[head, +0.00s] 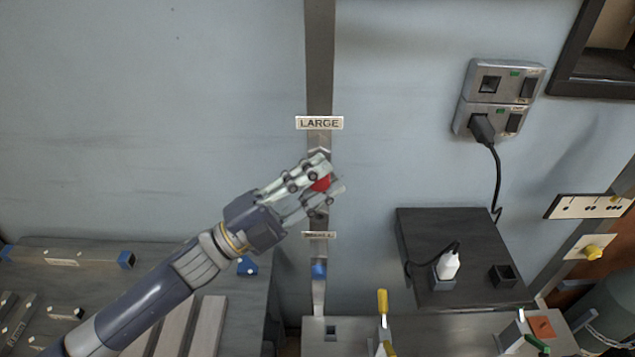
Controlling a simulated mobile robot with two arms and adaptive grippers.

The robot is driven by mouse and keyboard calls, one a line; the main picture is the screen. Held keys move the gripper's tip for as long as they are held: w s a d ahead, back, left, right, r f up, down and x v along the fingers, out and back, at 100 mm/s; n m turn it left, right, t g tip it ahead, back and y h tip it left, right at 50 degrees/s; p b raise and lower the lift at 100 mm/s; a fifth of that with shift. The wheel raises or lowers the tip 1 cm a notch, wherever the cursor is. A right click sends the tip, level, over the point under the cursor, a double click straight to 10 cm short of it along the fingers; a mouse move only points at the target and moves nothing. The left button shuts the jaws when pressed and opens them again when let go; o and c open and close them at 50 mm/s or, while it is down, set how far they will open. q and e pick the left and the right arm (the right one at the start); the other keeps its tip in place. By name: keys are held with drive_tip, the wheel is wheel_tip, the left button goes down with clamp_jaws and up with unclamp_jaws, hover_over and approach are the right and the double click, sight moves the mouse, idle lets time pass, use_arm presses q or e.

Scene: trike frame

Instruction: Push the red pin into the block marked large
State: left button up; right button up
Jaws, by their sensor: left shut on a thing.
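The LARGE label (319,123) is on the vertical metal strip (320,50) on the wall. My left gripper (328,180) is just below that label, in front of the strip. It is shut on the red pin (321,184), whose red part shows between the fingers. The block below the LARGE label is mostly hidden behind the fingers, so I cannot tell whether the pin touches it or is inside it. A second, smaller label (319,235) is lower on the strip, with a blue piece (319,270) under it. My right gripper is not in view.
A dark box (440,228) with a white bottle (448,263) stands at the right. A socket panel (500,98) with a plugged-in black cable is on the wall above. A workbench (440,325) with a yellow handle (383,302) is below. The wall left of the strip is clear.

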use_arm(q)
drive_tip(key=shift+w+b, duration=0.3)
drive_tip(key=shift+w, duration=0.9)
drive_tip(key=o, duration=1.1)
drive_tip(key=v, duration=1.2)
